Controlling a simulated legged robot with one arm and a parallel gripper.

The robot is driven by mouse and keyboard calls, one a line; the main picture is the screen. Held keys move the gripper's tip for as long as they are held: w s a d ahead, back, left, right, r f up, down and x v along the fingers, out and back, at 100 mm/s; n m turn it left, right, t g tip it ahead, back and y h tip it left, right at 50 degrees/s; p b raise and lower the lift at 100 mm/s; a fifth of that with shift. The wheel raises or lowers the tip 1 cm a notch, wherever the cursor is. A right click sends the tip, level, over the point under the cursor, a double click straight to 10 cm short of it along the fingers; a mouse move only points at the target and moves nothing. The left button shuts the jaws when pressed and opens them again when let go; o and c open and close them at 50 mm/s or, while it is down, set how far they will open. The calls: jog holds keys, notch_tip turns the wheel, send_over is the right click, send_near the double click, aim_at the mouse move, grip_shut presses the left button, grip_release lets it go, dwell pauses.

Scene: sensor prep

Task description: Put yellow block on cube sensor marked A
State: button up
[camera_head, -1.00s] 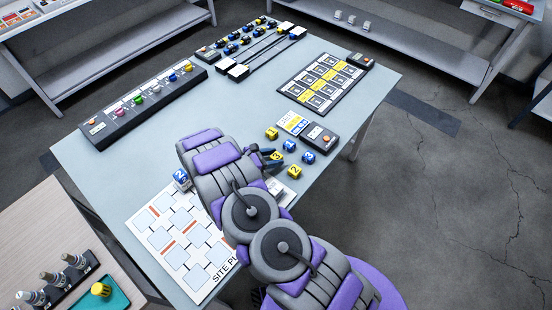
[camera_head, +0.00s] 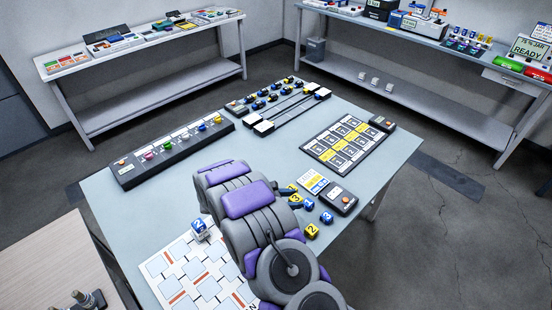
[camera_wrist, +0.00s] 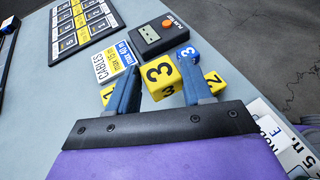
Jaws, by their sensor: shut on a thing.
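My gripper (camera_wrist: 162,90) is shut on a yellow block (camera_wrist: 160,74) marked 3, which sits between the two blue fingers. In the head view the same block (camera_head: 295,200) is partly hidden by my gripper. Another yellow block (camera_wrist: 106,94) is partly behind the left finger. I cannot make out a cube sensor marked A.
A dark device with an orange button (camera_head: 342,200) and a labelled card (camera_head: 313,182) lie beyond the blocks. A white-and-blue cube marked 2 (camera_head: 199,229) stands on the site plan (camera_head: 177,254). A black numbered panel (camera_head: 347,141) and a button strip (camera_head: 172,156) lie farther back.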

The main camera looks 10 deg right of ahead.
jog(key=w+r+n+t+y, duration=0.3)
jog(key=w+r+n+t, duration=0.15)
jog(key=r, duration=0.75)
jog(key=w+r+n+t+y, duration=0.3)
jog(key=r+n+t, duration=0.15)
jog(key=r, duration=0.75)
jog(key=s+r+n+t+y, duration=0.1)
jog(key=s+r+n+y, duration=0.2)
jog(key=r, duration=0.3)
jog(key=shift+s, duration=0.5)
jog(key=shift+r, duration=0.1)
